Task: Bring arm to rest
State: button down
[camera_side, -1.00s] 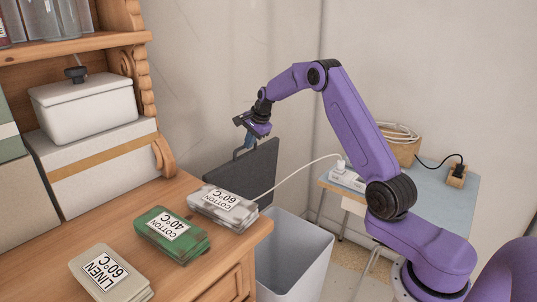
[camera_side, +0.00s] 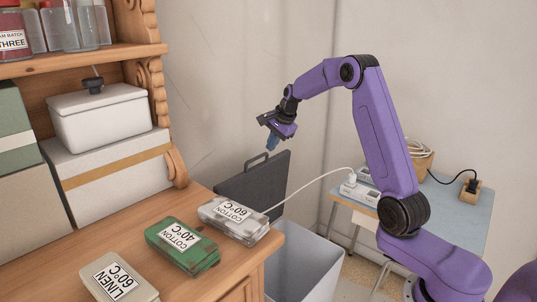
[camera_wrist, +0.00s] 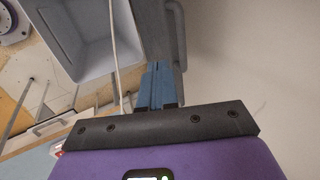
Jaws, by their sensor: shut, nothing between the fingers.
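My purple arm is raised and bent to the right of the wooden dresser (camera_side: 190,198). My gripper (camera_side: 271,143) points down, with blue fingers closed together and nothing between them. It is in the air above the dark grey case (camera_side: 262,185) that stands against the wall, and apart from everything. In the wrist view the blue fingers (camera_wrist: 157,85) lie side by side, with the white bin (camera_wrist: 80,40) beyond them at upper left.
Labelled boxes lie along the dresser top: a grey one (camera_side: 240,228), a green one (camera_side: 183,247) and a pale one (camera_side: 118,278). A white cable (camera_side: 310,183) runs from a power strip (camera_side: 360,190) on the blue-topped table (camera_side: 462,213) toward the dresser. The bin (camera_side: 305,262) stands between them.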

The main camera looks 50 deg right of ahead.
jog(key=w+v, duration=0.1)
jog(key=v, duration=0.4)
jog(key=s+a+n+g+y, duration=0.1)
jog(key=s+a+n, duration=0.65)
jog(key=a, duration=0.45)
jog(key=s+a+n+g+y, duration=0.1)
jog(key=s+a+n+g, duration=0.1)
jog(key=s+a+n, duration=0.8)
jog(key=s+a+f+n, duration=0.1)
jog(key=s+n, duration=0.5)
jog(key=s, duration=0.6)
jog(key=s+f+n+g+h, duration=0.1)
jog(key=s+f+n, duration=0.2)
jog(key=s+n, duration=0.4)
jog(key=s, duration=0.6)
jog(key=shift+s+a+f+g+h, duration=0.25)
jog(key=shift+a+f+g+h, duration=0.05)
jog(key=shift+a+f, duration=0.1)
